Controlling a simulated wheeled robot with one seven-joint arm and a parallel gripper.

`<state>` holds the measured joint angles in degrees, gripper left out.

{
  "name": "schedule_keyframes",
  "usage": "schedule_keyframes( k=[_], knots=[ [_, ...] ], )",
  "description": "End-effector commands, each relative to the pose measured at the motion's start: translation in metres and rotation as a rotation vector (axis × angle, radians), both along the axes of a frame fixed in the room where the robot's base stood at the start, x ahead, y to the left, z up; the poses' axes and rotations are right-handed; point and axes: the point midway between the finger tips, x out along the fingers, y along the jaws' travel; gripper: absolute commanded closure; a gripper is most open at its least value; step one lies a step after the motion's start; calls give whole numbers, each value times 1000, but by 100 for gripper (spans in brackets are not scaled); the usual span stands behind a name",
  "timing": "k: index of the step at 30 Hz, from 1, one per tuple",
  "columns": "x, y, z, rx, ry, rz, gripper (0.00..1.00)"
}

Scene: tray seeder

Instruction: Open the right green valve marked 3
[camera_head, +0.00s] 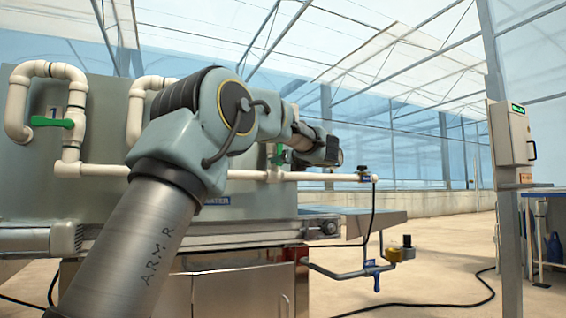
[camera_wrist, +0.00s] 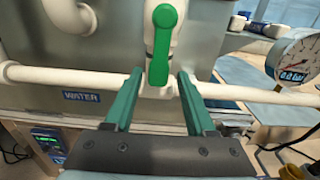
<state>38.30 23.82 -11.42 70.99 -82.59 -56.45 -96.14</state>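A green valve handle (camera_wrist: 161,50) is at the top middle of the wrist view, on a white pipe. It hangs roughly vertical, its round end up and its lever down. In the head view part of a green handle (camera_head: 278,153) shows past my arm. No number 3 is readable. My gripper (camera_wrist: 159,75) is open, its two green fingers on either side of the lever's lower end in the picture. I cannot tell whether the lever is between the fingertips or just beyond them. Nothing is held.
Another green valve handle (camera_head: 52,122), horizontal, is at the left by a plate marked 1. A white horizontal pipe (camera_wrist: 40,78) runs behind the fingers, above a WATER label (camera_wrist: 82,96). A round gauge (camera_wrist: 293,61) is at the right. A grey control box (camera_head: 510,133) stands on a post.

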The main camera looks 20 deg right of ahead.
Motion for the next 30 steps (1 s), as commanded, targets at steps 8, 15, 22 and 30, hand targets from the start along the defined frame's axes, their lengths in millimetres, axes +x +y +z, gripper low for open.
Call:
schedule_keyframes(
  k=[8,15,22,30],
  knots=[
    [0,1,0,1,-1,2,38],
    [-24,-3,2,2,-2,-1,38],
    [-70,-9,2,2,-1,-2,38],
    [-103,-13,1,0,-1,0,38]
  ],
)
